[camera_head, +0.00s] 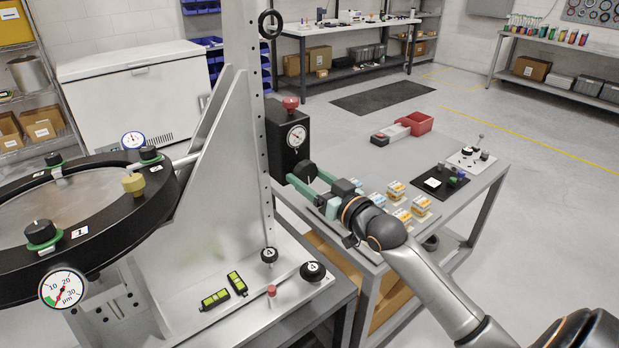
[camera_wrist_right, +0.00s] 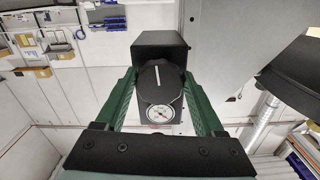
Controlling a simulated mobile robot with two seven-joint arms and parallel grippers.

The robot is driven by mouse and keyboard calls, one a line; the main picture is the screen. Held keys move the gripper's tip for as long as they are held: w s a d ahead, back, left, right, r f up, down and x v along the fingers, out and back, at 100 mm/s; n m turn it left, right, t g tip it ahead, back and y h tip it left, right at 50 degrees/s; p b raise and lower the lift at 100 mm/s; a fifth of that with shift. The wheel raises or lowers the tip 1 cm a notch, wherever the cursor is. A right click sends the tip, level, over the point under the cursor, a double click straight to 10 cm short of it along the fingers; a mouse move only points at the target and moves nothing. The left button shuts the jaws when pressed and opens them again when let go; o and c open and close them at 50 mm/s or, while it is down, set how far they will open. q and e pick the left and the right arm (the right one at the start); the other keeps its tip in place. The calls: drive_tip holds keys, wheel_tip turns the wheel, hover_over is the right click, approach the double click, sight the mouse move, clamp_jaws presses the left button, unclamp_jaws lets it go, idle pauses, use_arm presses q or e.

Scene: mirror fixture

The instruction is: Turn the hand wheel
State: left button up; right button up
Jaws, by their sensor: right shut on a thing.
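The hand wheel appears to be the round black knob (camera_head: 306,171) on the front of a black box (camera_head: 284,140) that carries a dial gauge (camera_head: 296,136) and a red top knob. My right gripper (camera_head: 304,176), with green fingers, is shut on this knob. In the right wrist view the knob (camera_wrist_right: 160,86) sits between the two fingers (camera_wrist_right: 160,90), and its white line stands nearly upright. The gauge (camera_wrist_right: 160,114) shows below it. My left gripper is not in view.
A tall metal bracket (camera_head: 245,130) stands left of the box. A large black ring (camera_head: 110,235) with knobs and gauges fills the left. A grey table (camera_head: 375,150) on the right holds small boxes (camera_head: 396,190), a red bin (camera_head: 414,123) and a black tray (camera_head: 440,184).

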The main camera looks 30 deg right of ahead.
drive_tip(key=shift+m, duration=0.7)
drive_tip(key=o, duration=1.4)
drive_tip(key=shift+c, duration=0.2)
drive_tip(key=shift+s, duration=0.1)
drive_tip(key=s+b, duration=0.2)
drive_tip(key=s, duration=1)
drive_tip(key=shift+s+d, duration=0.15)
drive_tip(key=shift+d, duration=0.3)
